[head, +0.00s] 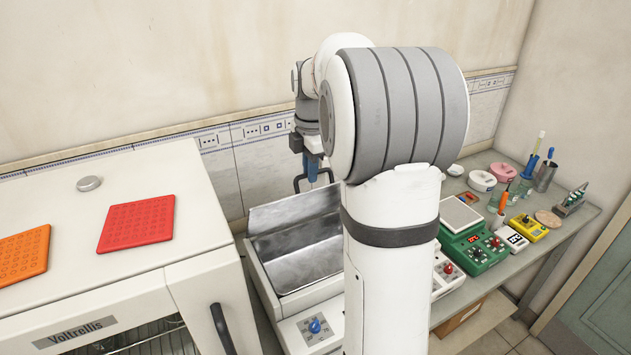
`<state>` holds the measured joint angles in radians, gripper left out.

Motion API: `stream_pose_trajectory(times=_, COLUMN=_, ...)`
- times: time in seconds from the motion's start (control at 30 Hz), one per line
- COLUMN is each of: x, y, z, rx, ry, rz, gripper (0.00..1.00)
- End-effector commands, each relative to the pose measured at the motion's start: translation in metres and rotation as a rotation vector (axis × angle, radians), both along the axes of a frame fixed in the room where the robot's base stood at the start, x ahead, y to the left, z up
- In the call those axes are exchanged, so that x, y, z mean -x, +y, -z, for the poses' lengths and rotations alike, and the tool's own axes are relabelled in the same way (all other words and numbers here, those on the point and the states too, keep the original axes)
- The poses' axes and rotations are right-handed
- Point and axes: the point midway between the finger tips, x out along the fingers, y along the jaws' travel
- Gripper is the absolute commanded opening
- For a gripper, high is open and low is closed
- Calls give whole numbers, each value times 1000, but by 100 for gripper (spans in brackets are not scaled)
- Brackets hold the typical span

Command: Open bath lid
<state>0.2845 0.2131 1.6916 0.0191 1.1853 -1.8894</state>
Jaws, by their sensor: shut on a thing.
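The bath (262,285) is a white box with a steel basin and a blue knob on its front panel. Its steel lid (275,212) stands raised and tilted at the back of the basin, so the inside shows. A dark bar handle (297,184) sits at the lid's upper edge. My gripper (312,178) is over the back of the bath, shut on the lid handle. My arm hides the right part of the bath and some of the lid.
A white oven (130,270) stands close on the left, with a red mat (138,223) and an orange mat (24,254) on top. On the right, a bench (545,240) carries a green balance (472,248), a yellow meter (529,228) and small jars. The wall is close behind.

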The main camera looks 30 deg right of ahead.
Motion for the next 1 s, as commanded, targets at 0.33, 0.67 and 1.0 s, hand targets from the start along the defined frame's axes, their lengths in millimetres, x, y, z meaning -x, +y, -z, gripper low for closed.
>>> stream_pose_trajectory(times=0.33, x=-52, y=5, z=-7, rx=5, ry=208, rz=-9, gripper=0)
stream_pose_trajectory(times=0.67, x=-85, y=7, z=-8, rx=8, ry=348, rz=-10, gripper=0)
stream_pose_trajectory(times=1.0, x=-102, y=8, z=-8, rx=8, ry=420, rz=-10, gripper=0)
